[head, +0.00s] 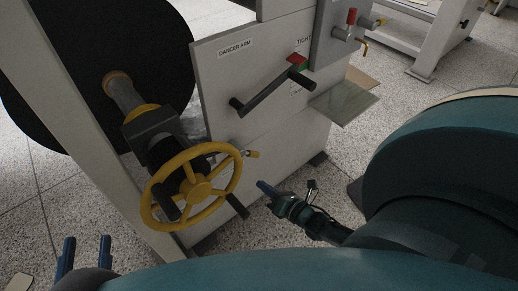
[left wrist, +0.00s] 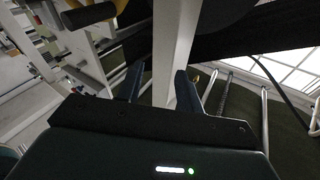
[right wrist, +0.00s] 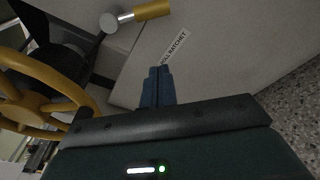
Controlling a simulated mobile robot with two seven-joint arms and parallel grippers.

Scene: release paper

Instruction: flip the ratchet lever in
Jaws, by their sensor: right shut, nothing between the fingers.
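The ratchet lever (head: 251,154) is a short metal stub with a yellow grip, just right of the yellow handwheel on the grey machine panel. In the right wrist view the lever (right wrist: 150,12) is at the top, its yellow end pointing right, above a label that reads "PULL RATCHET" (right wrist: 174,48). My right gripper (head: 262,186) is shut and empty, below and slightly right of the lever, with a visible gap between them. Its closed fingers (right wrist: 160,72) point toward the panel. My left gripper (head: 87,241) is open and empty at the lower left, away from the lever.
The yellow handwheel (head: 201,188) stands close left of the lever. A dark handle (head: 237,205) sticks out near its lower right. The dancer arm (head: 270,91) crosses the panel above. A white post (left wrist: 177,45) lies beyond my left fingers. Open speckled floor (head: 275,225) lies right of the machine.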

